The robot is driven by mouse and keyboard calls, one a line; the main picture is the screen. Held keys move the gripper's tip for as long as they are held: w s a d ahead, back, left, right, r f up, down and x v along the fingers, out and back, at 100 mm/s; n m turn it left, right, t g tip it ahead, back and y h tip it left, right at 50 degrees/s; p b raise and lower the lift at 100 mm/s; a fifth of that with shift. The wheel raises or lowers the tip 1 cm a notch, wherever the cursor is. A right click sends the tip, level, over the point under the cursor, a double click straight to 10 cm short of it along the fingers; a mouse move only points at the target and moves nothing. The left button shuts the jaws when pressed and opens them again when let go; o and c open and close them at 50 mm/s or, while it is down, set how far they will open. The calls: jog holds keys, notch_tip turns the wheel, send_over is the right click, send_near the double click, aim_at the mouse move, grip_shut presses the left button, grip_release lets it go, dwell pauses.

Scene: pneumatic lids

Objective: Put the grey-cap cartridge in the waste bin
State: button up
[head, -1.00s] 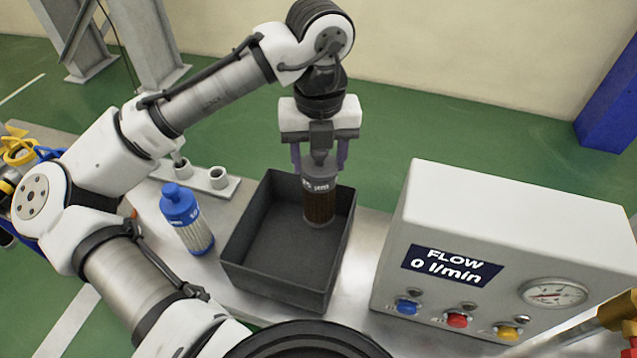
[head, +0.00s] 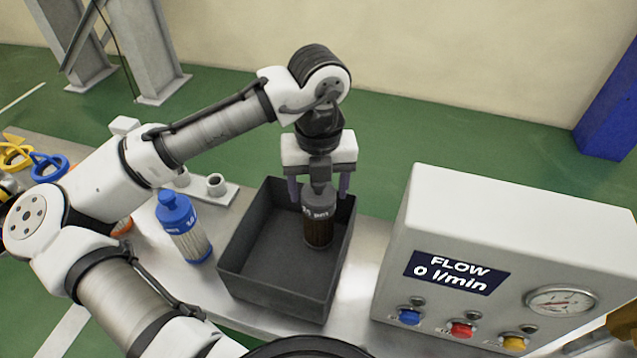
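The grey-cap cartridge (head: 319,229) is upright inside the dark open-topped waste bin (head: 275,296), toward its back right corner. Its base appears to be at the bin floor, though contact is hard to judge. My gripper (head: 319,194) points straight down over it. The fingers stand on either side of the grey cap, with small gaps showing between fingers and cap, so the gripper looks open around it. The fingertips are just below the level of the bin's back rim.
A blue-cap cartridge (head: 184,228) stands left of the bin. Behind it is a plate with short sockets (head: 216,185). A white flow panel (head: 510,230) reading 0 l/min, with coloured buttons and a gauge, stands close right of the bin. Yellow and blue rings (head: 48,167) lie far left.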

jog(key=shift+o, duration=0.8)
notch_tip(320, 180, up, 12)
jog(key=p, duration=0.3)
jog(key=shift+r, duration=0.2)
jog(key=shift+s, duration=0.1)
